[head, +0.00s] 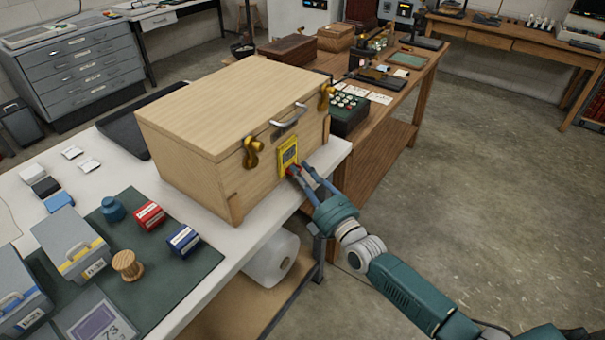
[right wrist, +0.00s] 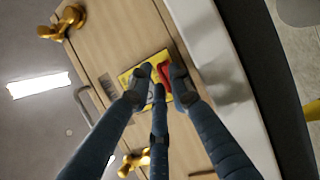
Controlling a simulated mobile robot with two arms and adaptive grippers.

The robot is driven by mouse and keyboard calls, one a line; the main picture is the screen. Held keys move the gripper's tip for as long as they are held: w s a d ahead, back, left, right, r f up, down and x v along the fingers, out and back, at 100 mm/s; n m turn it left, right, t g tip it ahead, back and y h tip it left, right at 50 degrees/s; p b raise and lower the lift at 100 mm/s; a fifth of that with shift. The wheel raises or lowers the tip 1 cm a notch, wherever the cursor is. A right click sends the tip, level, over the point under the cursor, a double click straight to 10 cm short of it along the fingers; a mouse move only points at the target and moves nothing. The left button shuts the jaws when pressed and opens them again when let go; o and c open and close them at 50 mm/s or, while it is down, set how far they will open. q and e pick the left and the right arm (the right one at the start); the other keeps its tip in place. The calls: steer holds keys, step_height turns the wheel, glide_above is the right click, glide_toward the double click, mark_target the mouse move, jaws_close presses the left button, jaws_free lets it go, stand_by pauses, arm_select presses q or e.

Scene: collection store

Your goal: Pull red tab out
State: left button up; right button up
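A light wooden chest (head: 205,125) stands on the white table with its lid down. A yellow plate (head: 287,155) with a grey panel is on its front. The red tab (head: 294,171) is at the plate's lower part and also shows in the right wrist view (right wrist: 165,75). My right gripper (head: 301,172) is at the plate, its fingertips apart and close around the tab. The tab lies between the fingertips in the right wrist view; I cannot tell if they touch it. The fingers hide part of the plate. My left gripper is not in view.
Two brass latches (head: 252,152) (head: 326,97) and a metal handle (head: 289,116) flank the plate. A green mat (head: 198,262) with small boxes and a spool lies at the front left. A wooden bench (head: 405,85) stands behind. The floor at right is clear.

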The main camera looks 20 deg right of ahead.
jaws_close()
steer(key=shift+s+d+f+p, duration=0.2)
steer(key=shift+s+d+p, duration=0.5)
steer(key=shift+s, duration=0.25)
steer(key=shift+c, duration=0.4)
jaws_free()
steer(key=shift+o, duration=0.4)
steer(key=shift+s+d+r, duration=0.15)
steer(key=shift+d, duration=0.05)
